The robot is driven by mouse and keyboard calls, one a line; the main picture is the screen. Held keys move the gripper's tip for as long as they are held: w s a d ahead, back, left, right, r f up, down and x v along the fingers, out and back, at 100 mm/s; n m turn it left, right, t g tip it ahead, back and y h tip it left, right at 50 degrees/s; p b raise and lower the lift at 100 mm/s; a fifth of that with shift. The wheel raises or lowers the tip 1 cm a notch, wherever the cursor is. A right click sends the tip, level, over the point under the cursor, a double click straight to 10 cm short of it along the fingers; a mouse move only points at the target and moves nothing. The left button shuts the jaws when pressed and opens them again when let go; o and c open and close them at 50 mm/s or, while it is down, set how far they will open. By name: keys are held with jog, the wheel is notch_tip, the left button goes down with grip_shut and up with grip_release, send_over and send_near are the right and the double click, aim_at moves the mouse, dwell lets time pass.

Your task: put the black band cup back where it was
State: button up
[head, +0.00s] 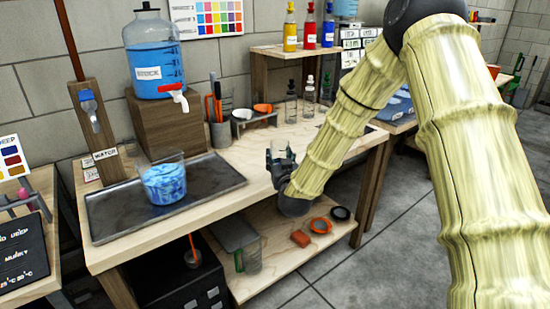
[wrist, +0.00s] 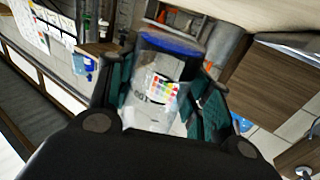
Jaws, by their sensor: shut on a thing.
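My gripper (head: 281,152) is above the right part of the wooden workbench, near its front edge. In the wrist view its two dark green fingers (wrist: 165,88) are shut on a clear cup (wrist: 152,108), one finger on each side. I cannot clearly tell a black band. In the head view the cup is mostly hidden by the fingers.
A metal tray (head: 105,220) holds a beaker of marbled blue liquid (head: 164,182). A blue dispenser (head: 155,60) stands on a wooden block. Several bottles line the bench's back.

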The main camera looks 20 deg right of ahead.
jog(key=w, duration=0.5)
jog(key=w+f, duration=0.1)
jog(key=w, duration=0.2)
jog(key=shift+w+d, duration=0.15)
jog(key=shift+d, duration=0.25)
jog(key=shift+f, duration=1.65)
jog(key=shift+f, duration=0.2)
jog(key=o, duration=1.1)
jog(key=shift+r, duration=0.15)
jog(key=s, duration=0.4)
jog(key=s+a, duration=0.1)
jog(key=s, duration=0.7)
jog(key=shift+a, duration=0.25)
